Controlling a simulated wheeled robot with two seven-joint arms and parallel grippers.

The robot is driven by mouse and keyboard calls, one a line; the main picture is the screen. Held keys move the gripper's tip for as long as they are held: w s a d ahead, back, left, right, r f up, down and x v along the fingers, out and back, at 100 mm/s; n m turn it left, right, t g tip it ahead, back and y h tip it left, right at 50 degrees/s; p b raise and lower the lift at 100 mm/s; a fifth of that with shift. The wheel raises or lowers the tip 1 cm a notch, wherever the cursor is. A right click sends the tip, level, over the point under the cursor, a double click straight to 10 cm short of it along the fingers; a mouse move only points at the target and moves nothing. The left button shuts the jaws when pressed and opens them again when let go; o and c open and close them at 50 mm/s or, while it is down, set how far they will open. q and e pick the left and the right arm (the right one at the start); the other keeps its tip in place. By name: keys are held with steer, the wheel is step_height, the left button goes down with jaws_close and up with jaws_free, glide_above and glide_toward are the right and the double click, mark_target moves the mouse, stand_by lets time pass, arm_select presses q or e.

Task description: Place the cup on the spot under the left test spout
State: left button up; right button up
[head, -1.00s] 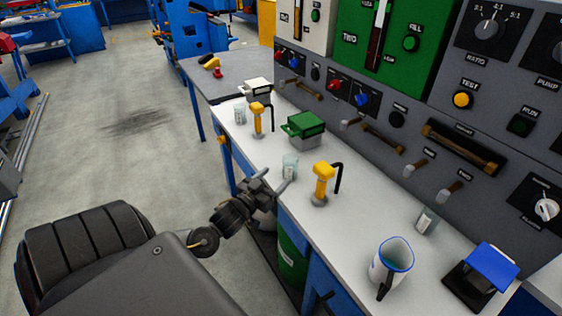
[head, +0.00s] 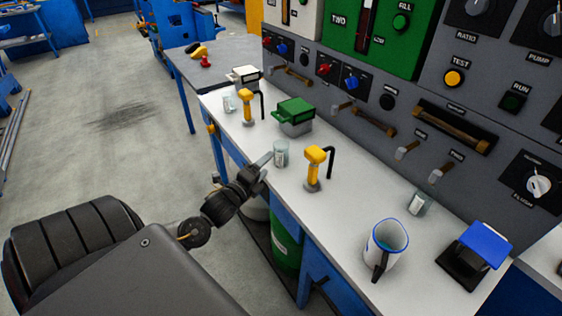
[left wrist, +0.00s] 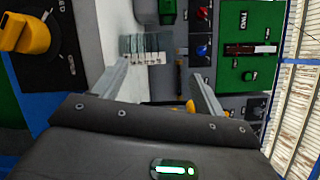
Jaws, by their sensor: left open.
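A small clear cup (head: 281,153) stands upright on the white bench near its front edge, between the green box and the nearer yellow pump. My left gripper (head: 264,164) is open at the bench edge, just left of this cup and apart from it as far as I can tell. In the left wrist view a clear cup (left wrist: 143,48) shows ahead between the spread fingers, nearer the left one. Two tap-like spouts, left (head: 405,148) and right (head: 440,172), stick out from the grey panel at the right. The spot under the left one is not clearly distinguishable. My right gripper is out of view.
Other clear cups stand at the far end (head: 229,104) and near the panel (head: 418,203). Yellow pumps (head: 314,167) (head: 246,106) with black pipes, a green box (head: 295,115), a white jug (head: 386,246) and a blue-topped stand (head: 482,246) crowd the white bench (head: 345,215).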

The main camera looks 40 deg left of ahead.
mark_target(277, 155)
arm_select(q)
steer(key=w+m, duration=0.2)
steer(key=m, duration=0.3)
steer(key=w+m, duration=0.2)
steer(key=m, duration=0.2)
steer(key=w+a+m+b, duration=0.1)
steer(key=w+m, duration=0.1)
steer(key=m, duration=0.3)
steer(key=shift+w+f+m, duration=0.15)
steer(key=shift+f+m, duration=0.15)
steer(key=shift+f, duration=0.05)
steer(key=shift+w, duration=0.3)
steer(key=w, duration=0.4)
steer(key=shift+w+a+f, duration=0.1)
steer(key=shift+w+a, duration=0.15)
steer(key=shift+w, duration=0.05)
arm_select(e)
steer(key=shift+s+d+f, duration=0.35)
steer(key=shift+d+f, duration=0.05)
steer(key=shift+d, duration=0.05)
arm_select(q)
steer(key=c, duration=1.2)
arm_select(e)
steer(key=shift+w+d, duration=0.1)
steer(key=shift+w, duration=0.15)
